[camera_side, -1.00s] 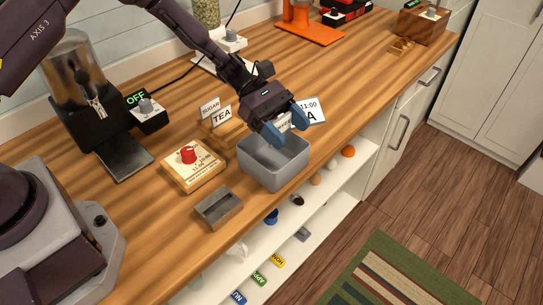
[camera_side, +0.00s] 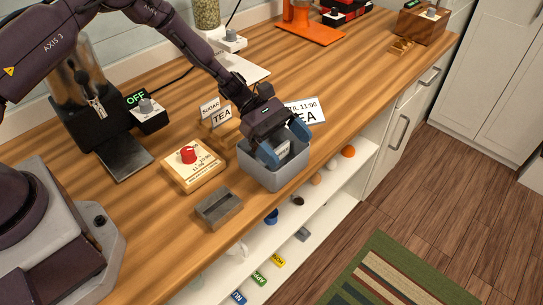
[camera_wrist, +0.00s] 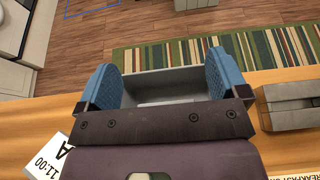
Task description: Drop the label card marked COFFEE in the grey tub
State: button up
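The grey tub (camera_side: 275,178) stands at the counter's front edge. My gripper (camera_side: 285,143) is lowered into its mouth, its blue fingers apart. A small white card (camera_side: 283,150) shows between the fingers inside the tub; its print is too small to read. In the wrist view my gripper (camera_wrist: 164,80) is wide open over the tub (camera_wrist: 180,85). A pale strip of the card (camera_wrist: 165,102) shows there, clear of both pads, its rest hidden by my gripper. A card holder (camera_side: 222,133) behind the tub bears cards marked SUGAR (camera_side: 210,107) and TEA (camera_side: 222,115).
A sign reading 11:00 (camera_side: 303,112) stands behind the tub on the right. A wooden block with a red knob (camera_side: 190,160) and an empty grey holder (camera_side: 219,207) are to the left.

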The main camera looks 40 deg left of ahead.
jog(key=v, duration=1.3)
jog(key=shift+f, duration=0.15)
jog(key=s+a+r+m+t+y, duration=0.3)
jog(key=s+r+m+t+y, duration=0.2)
jog(key=s+r+m+y, duration=0.8)
jog(key=s+r+m, duration=0.5)
jog(key=s+r, duration=0.5)
jog(key=s, duration=0.3)
jog(key=shift+t, duration=0.3)
